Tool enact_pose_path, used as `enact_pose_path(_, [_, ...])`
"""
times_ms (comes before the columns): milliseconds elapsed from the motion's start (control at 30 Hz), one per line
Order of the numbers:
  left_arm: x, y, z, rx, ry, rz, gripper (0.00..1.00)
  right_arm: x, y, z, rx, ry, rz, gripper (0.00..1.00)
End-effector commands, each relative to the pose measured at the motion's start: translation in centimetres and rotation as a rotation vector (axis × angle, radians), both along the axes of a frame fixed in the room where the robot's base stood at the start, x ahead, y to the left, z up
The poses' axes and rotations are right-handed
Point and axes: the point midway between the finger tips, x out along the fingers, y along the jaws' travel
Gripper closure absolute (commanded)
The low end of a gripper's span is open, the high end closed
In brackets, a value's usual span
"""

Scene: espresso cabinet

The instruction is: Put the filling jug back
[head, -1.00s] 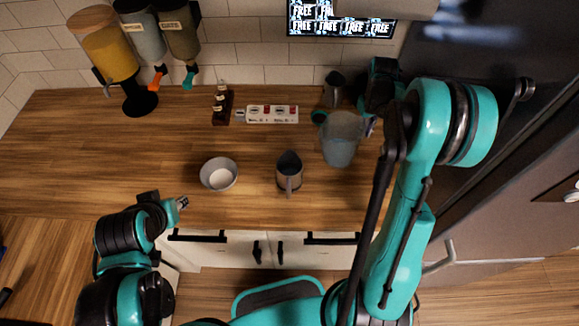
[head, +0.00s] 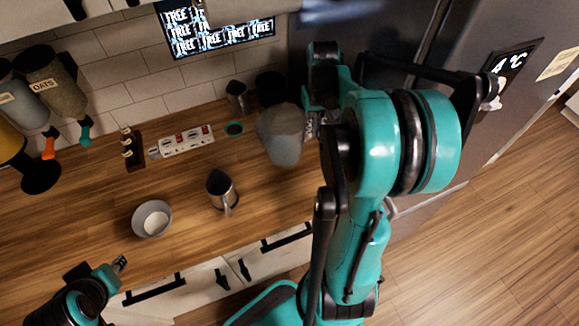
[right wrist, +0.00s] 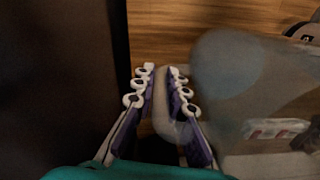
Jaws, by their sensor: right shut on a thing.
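The filling jug (head: 280,137) is a large, cloudy, see-through grey vessel over the back right of the wooden counter in the head view. In the right wrist view the jug (right wrist: 235,85) fills the right side, blurred. My right gripper (head: 314,122) is at the jug's right side, beside the fridge. In the right wrist view its fingers (right wrist: 160,92) are shut around the jug's handle. The head view does not clearly show whether the jug's base touches the counter. My left gripper (head: 119,264) is apart from everything, at the counter's front left; its finger opening is too small to tell.
A dark cup (head: 237,97) and a black round container (head: 270,88) stand behind the jug. The dark fridge (head: 390,50) closes off the right.

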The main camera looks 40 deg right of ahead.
Motion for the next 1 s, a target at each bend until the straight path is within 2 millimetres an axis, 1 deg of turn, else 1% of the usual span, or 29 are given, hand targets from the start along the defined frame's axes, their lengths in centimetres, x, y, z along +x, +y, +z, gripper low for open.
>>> enact_pose_path(67, [0.0,0.0,-0.4,0.000,0.000,0.000,0.67,-0.3,-0.1,-1.1,0.000,0.000,-0.014,1.00])
enact_pose_path(200, [0.0,0.0,-1.2,0.000,0.000,0.000,0.67,-0.3,-0.1,-3.9,0.000,0.000,-0.015,1.00])
enact_pose_path(300, [0.0,0.0,-1.6,0.000,0.000,0.000,0.67,-0.3,-0.1,-5.3,0.000,0.000,-0.014,1.00])
enact_pose_path(467, [0.0,0.0,-1.8,0.000,0.000,0.000,0.67,-0.3,0.0,-6.3,0.000,0.000,-0.013,1.00])
enact_pose_path(700, [0.0,0.0,-2.7,0.000,0.000,0.000,0.67,-0.3,0.0,-9.4,0.000,0.000,-0.012,1.00])
enact_pose_path(767, [0.0,0.0,-2.8,0.000,0.000,0.000,0.67,-0.3,0.0,-9.7,0.000,0.000,-0.012,1.00])
enact_pose_path(1000, [0.0,0.0,-2.7,0.000,0.000,0.000,0.67,-0.3,0.0,-9.7,0.000,0.000,-0.012,1.00])
